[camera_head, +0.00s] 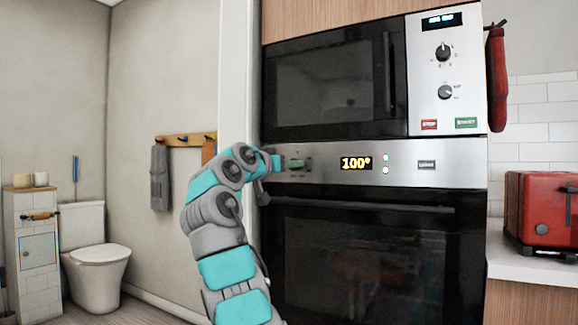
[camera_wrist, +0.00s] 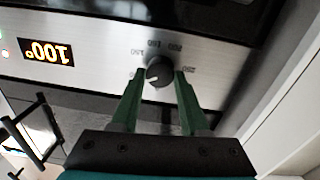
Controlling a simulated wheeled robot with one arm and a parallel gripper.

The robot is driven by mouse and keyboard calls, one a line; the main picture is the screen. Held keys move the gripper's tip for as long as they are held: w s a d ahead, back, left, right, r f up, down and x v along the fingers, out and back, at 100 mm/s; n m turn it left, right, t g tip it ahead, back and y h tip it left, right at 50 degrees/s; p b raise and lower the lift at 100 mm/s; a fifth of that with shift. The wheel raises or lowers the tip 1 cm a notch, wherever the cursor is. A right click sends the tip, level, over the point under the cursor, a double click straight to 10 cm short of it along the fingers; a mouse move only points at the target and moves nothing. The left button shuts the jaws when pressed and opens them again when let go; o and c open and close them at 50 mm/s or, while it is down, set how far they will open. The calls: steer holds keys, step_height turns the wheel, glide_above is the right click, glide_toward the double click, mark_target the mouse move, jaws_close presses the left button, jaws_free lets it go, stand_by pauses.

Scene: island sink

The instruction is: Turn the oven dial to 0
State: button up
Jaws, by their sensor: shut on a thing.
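The oven dial (camera_wrist: 159,70) is a dark round knob on the steel control panel, with small numbers printed around it. My gripper (camera_wrist: 160,76) has its two green fingers on either side of the dial and is shut on it. In the head view my gripper (camera_head: 292,163) is at the left end of the oven panel and hides the dial. The oven display (camera_head: 356,163) reads 100°. It shows upside down in the wrist view (camera_wrist: 47,52).
The oven door handle (camera_head: 360,205) runs just below the panel. A microwave (camera_head: 335,88) with its own knobs sits above. A wall edge (camera_head: 237,75) stands close on the left. A red toaster (camera_head: 541,210) is on the counter at right.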

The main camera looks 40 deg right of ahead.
jaws_close()
steer(key=shift+f+n+b, duration=0.15)
steer(key=shift+n+b, duration=0.25)
steer(key=shift+n, duration=0.1)
steer(key=shift+s+n+b, duration=0.1)
steer(key=shift+n+b, duration=0.25)
steer(key=shift+n, duration=1.65)
steer(key=n+p, duration=0.2)
steer(key=n, duration=0.1)
steer(key=shift+r, duration=0.3)
steer(key=shift+f+n+p, duration=0.1)
steer(key=shift+n+p, duration=1.25)
steer(key=shift+n, duration=0.65)
steer(key=shift+f+n, duration=0.1)
steer(key=shift+n, duration=0.2)
